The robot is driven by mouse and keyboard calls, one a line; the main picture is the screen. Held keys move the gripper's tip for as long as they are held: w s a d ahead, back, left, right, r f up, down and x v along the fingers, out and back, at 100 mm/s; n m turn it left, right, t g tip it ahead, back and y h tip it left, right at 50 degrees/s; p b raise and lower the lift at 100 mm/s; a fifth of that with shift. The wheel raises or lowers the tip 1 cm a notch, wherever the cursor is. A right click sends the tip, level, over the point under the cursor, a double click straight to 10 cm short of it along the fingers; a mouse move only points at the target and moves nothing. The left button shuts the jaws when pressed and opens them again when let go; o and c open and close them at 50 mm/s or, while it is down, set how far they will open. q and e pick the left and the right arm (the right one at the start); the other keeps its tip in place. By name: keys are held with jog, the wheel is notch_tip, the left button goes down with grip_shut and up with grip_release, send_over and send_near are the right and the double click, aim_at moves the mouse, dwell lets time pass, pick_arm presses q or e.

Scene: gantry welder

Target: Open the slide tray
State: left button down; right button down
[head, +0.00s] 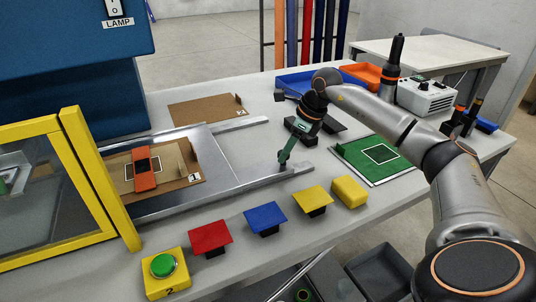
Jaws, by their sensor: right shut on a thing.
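The slide tray (222,165) is a flat grey metal plate between two rails on the table, extending right from under the blue machine. A brown fixture board (190,181) marked 1 lies on it, with an orange piece (144,179) and a dark part on top. My right gripper (283,161) reaches down to the right end of the front rail, near the tray's right edge. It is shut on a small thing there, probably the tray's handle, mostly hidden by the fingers. My left gripper is not in view.
A yellow-framed clear door (84,160) stands at the left by the blue machine (75,55). A green mat (362,172) lies right; a brown board (190,112) lies behind.

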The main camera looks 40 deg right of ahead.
jog(key=shift+s+d, duration=0.25)
jog(key=shift+d, duration=0.7)
jog(key=shift+s+d, duration=0.2)
jog(key=shift+d, duration=0.75)
jog(key=shift+s+d, duration=0.25)
jog(key=shift+d, duration=0.7)
jog(key=shift+c, duration=2.3)
grip_release()
jog(key=shift+r, duration=0.1)
jog(key=p+v, duration=0.1)
jog(key=v, duration=1.1)
jog(key=shift+s+r, duration=0.15)
jog(key=shift+r, duration=0.05)
jog(key=shift+d, duration=0.1)
